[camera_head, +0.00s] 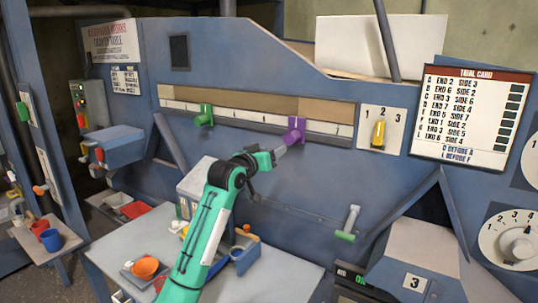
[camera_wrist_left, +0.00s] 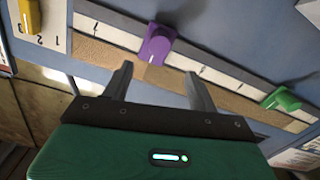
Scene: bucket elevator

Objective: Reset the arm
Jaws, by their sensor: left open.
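My left arm (camera_head: 208,235) comes up from the bottom of the head view, teal with a black joint. My left gripper (camera_head: 281,151) is just below and left of a purple slider knob (camera_head: 295,130). In the left wrist view the gripper (camera_wrist_left: 158,85) is open and empty. Its two dark fingers stand apart, with the purple knob (camera_wrist_left: 156,45) beyond them and between their lines. I cannot tell if the fingers touch the knob. A green slider knob (camera_head: 204,115) sits further left on the same scale; it shows at right in the wrist view (camera_wrist_left: 282,99). My right gripper is not in view.
A yellow selector (camera_head: 378,134) is on a numbered plate right of the scale. A green-handled lever (camera_head: 348,226) sticks out below. A trial card (camera_head: 470,118) hangs at right.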

